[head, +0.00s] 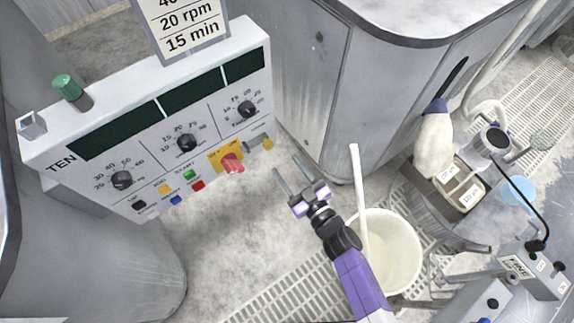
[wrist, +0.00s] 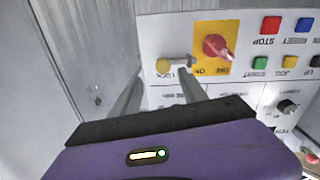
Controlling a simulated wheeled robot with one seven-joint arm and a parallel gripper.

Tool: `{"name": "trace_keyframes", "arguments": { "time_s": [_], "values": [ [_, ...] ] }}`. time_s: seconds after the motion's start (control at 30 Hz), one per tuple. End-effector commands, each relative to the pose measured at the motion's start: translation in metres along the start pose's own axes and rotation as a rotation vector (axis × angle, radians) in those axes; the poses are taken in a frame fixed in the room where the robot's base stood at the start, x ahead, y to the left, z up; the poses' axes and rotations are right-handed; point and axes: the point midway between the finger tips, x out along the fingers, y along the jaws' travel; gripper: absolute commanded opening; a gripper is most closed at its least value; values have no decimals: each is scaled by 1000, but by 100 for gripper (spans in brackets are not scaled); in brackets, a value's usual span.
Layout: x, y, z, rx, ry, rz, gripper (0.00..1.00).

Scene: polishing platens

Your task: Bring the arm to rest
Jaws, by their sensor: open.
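My gripper (head: 295,177) is open and empty in the head view, with two thin grey fingers reaching up and left toward the control panel (head: 75,165). My purple arm comes in from the bottom. The fingers stop in front of the panel's lower right end, near a red rotary handle (head: 232,163) on a yellow plate and a small lock cylinder beside it. In the wrist view the fingers (wrist: 158,95) stand apart, and the red handle (wrist: 216,47) and a yellow knob (wrist: 163,66) show beyond them. I cannot tell whether a fingertip touches the panel.
A white bucket (head: 398,250) with a pale stick in it stands right of my arm. A grey cabinet (head: 310,80) rises behind. A round machine with a white bottle (head: 434,145) is at right. A sign (head: 183,25) and a green cylinder (head: 67,88) top the panel.

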Motion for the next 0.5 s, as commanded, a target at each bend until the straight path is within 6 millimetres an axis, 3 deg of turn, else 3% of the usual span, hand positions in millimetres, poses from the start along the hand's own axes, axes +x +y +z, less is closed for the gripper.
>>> {"name": "trace_keyframes", "arguments": {
  "time_s": [0.43,0.5],
  "values": [
    [0,2,2,-23,-9,6,50],
    [5,10,-8,-43,2,32,50]
  ]
}}
